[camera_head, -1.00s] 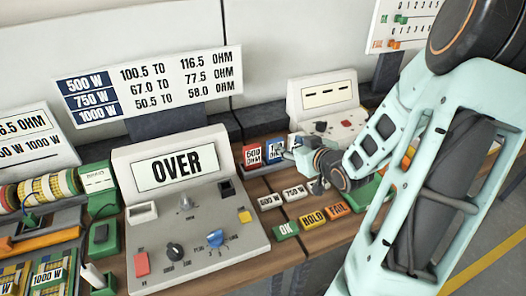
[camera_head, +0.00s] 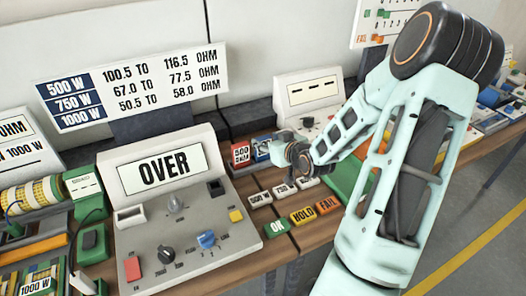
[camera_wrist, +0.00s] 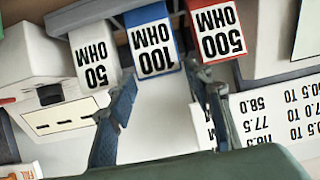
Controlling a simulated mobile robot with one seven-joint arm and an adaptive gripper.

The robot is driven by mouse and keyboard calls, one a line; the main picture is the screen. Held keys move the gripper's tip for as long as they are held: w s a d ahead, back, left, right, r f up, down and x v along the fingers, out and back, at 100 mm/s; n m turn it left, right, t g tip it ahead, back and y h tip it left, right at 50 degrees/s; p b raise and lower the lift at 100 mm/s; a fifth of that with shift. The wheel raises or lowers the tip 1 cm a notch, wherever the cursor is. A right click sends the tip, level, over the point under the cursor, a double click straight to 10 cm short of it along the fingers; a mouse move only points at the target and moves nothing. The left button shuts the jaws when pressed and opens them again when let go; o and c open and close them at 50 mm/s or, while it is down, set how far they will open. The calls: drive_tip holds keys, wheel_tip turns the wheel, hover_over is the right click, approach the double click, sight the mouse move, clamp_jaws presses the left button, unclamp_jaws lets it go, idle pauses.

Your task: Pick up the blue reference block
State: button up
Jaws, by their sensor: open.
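The blue reference block (camera_head: 262,148) stands behind the meter, between the red block (camera_head: 240,152) and my gripper (camera_head: 284,150). In the wrist view, which is upside down, the blue block (camera_wrist: 148,14) has a white 100 OHM label. A white 50 OHM block (camera_wrist: 92,52) is on its left and the red 500 OHM block (camera_wrist: 214,32) on its right. My gripper (camera_wrist: 166,96) is open and empty. In that picture its two fingers lie either side of the blue block's label; I cannot tell the gap to the block.
The large meter reading OVER (camera_head: 165,200) stands left of the blocks. A smaller white meter (camera_head: 308,95) is behind them. The white weight tags (camera_head: 260,199) and the OK, HOLD and FAIL tags (camera_head: 302,214) lie in front. A green tray (camera_head: 348,172) is to the right.

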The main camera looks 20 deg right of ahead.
drive_tip(key=shift+x, duration=1.05)
clamp_jaws()
